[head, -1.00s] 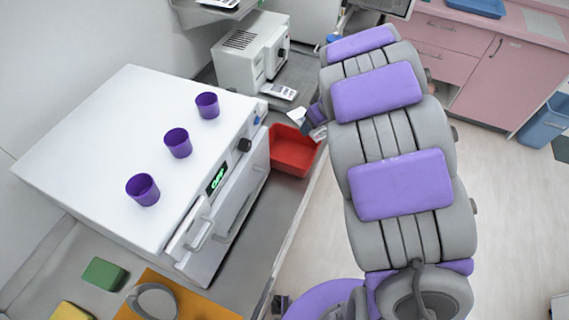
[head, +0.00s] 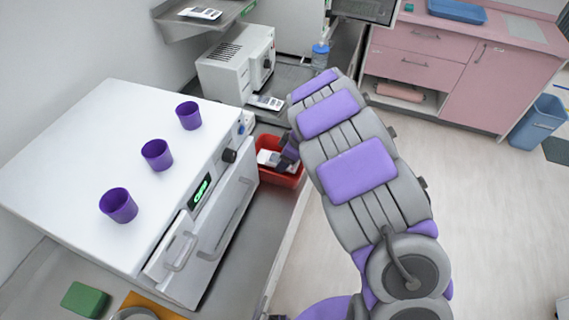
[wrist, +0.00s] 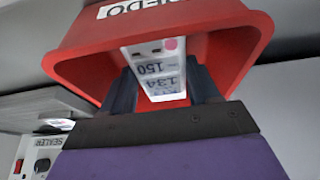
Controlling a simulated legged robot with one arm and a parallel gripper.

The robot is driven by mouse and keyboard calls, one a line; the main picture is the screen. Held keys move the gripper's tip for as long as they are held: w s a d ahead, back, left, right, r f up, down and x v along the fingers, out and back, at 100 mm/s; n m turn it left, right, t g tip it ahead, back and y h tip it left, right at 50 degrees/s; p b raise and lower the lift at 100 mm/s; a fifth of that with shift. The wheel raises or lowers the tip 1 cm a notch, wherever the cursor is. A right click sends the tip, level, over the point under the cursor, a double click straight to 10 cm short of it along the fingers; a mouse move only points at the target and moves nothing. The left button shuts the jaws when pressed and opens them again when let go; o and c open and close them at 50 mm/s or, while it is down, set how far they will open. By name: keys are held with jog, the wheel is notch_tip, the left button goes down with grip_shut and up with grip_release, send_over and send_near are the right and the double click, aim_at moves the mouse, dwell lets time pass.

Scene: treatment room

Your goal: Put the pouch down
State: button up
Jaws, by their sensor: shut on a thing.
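My gripper (head: 287,152) is shut on the pouch (head: 267,158), a white flat packet, at the mouth of the red bin (head: 281,179). In the wrist view the pouch (wrist: 158,66) sits between my two dark fingers (wrist: 163,88), with printed numbers and a pink dot on its face. The red bin (wrist: 75,62) surrounds it there, its rim around the pouch and fingertips. My arm hides part of the bin's right side in the head view. I cannot tell whether the pouch touches the bin's floor.
A white steriliser (head: 80,150) with three purple cups (head: 157,155) on top stands left of the bin. A grey sealer (head: 236,62) and a small white device (head: 266,102) are behind it. Pink cabinets (head: 420,75) and a blue bin (head: 539,122) stand at the right.

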notch_tip(320, 180, down, 2)
jog(key=shift+f, duration=0.15)
jog(key=shift+a, duration=0.1)
jog(key=shift+b, duration=0.3)
jog(key=shift+f, duration=0.15)
